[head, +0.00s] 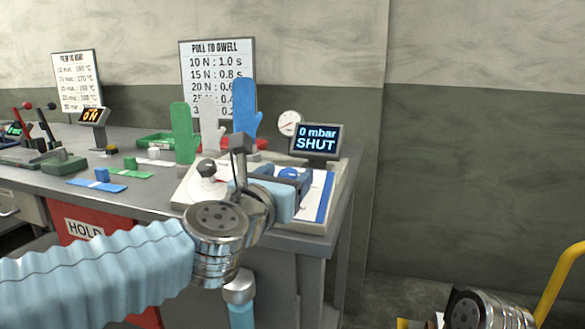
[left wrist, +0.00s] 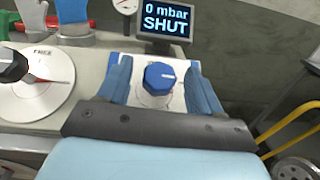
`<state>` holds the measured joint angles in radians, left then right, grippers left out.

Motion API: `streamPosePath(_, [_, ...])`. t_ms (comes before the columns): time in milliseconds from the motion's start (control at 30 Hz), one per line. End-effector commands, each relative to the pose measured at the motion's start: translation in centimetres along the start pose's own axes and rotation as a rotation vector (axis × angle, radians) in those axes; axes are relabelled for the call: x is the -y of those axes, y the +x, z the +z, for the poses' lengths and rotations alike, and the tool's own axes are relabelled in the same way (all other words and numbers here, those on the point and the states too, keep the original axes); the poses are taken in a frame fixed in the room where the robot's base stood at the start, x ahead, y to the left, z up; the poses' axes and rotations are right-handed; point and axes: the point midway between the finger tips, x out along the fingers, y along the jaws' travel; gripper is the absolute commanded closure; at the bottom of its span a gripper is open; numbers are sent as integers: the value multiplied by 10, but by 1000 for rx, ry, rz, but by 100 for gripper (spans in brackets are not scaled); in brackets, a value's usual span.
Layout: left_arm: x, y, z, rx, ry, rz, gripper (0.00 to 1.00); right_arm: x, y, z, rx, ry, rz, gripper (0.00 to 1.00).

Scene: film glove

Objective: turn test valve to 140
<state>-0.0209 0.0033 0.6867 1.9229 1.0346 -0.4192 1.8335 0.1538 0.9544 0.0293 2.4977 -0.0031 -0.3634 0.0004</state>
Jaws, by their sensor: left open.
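The test valve is a blue knob (left wrist: 159,78) with a white mark on its top, on a white plate. It also shows in the head view (head: 290,173), partly behind my gripper. Its display (left wrist: 166,20) reads 0 mbar SHUT; the same display stands at the bench's right end in the head view (head: 317,139). My left gripper (left wrist: 158,68) is open, with one blue finger on each side of the knob and gaps visible between. In the head view my left gripper (head: 280,190) is over the valve plate. My right gripper is not in view.
A black knob on a round dial (left wrist: 40,85) is left of the valve. A round gauge (head: 290,123) stands behind. Green, white and blue glove shapes (head: 184,132) stand further left. A yellow rail (head: 560,280) is at the lower right.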

Motion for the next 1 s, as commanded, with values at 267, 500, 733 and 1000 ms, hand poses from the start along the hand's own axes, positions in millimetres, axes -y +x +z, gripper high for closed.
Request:
streamPosePath(267, [0,33,1,0,0,-1,35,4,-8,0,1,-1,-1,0])
streamPosePath(500, [0,35,0,1,1,-1,35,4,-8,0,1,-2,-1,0])
streamPosePath(733, [0,35,0,0,1,-1,60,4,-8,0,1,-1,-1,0])
streamPosePath(1000, [0,35,0,0,2,-2,86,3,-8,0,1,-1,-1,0])
